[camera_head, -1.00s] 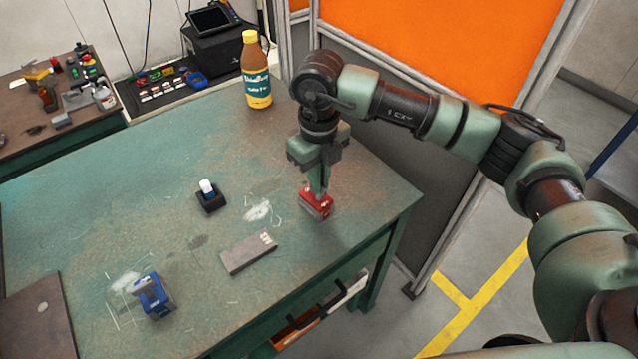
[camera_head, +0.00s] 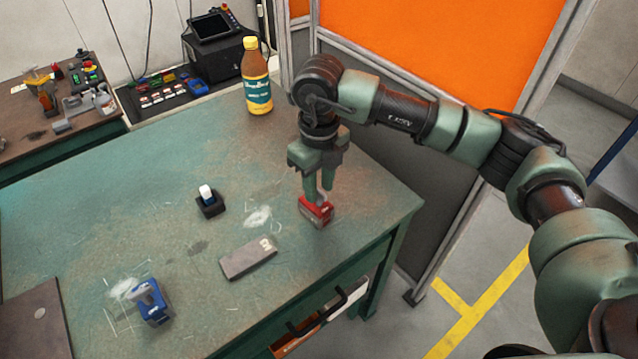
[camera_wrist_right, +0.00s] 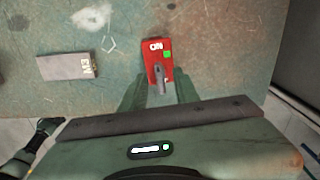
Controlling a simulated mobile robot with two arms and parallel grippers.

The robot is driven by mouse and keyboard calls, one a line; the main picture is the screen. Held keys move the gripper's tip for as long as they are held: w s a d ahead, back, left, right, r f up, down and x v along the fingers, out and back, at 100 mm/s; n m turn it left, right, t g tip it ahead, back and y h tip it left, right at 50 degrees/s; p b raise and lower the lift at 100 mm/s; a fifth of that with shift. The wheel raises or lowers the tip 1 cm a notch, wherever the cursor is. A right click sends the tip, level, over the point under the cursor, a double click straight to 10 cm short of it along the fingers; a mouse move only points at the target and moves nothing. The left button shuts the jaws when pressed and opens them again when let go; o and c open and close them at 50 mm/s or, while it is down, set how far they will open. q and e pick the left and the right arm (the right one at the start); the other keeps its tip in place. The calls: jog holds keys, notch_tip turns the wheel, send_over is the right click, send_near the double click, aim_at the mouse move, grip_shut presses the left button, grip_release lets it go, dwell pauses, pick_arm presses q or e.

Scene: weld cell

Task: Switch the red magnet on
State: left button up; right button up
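The red magnet (camera_head: 316,212) sits on the green table (camera_head: 130,210) near its right edge. In the right wrist view the red magnet (camera_wrist_right: 153,58) shows the word ON and a green square on its top. A grey lever on it points toward my gripper; a marking beside the lever is partly hidden. My right gripper (camera_head: 320,192) points down at the magnet. My left gripper is not in view.
A grey bar (camera_head: 247,258) lies left of the red magnet. A blue magnet (camera_head: 152,303) and a small black holder (camera_head: 210,205) stand further left. A bottle (camera_head: 256,85) stands at the back. An orange-panelled screen (camera_head: 445,45) rises beyond the table.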

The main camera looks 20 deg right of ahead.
aim_at(319, 191)
notch_tip(319, 191, up, 8)
jog(key=shift+f+b, duration=0.1)
jog(key=shift+b, duration=0.35)
jog(key=shift+s, duration=0.1)
dwell(0.3)
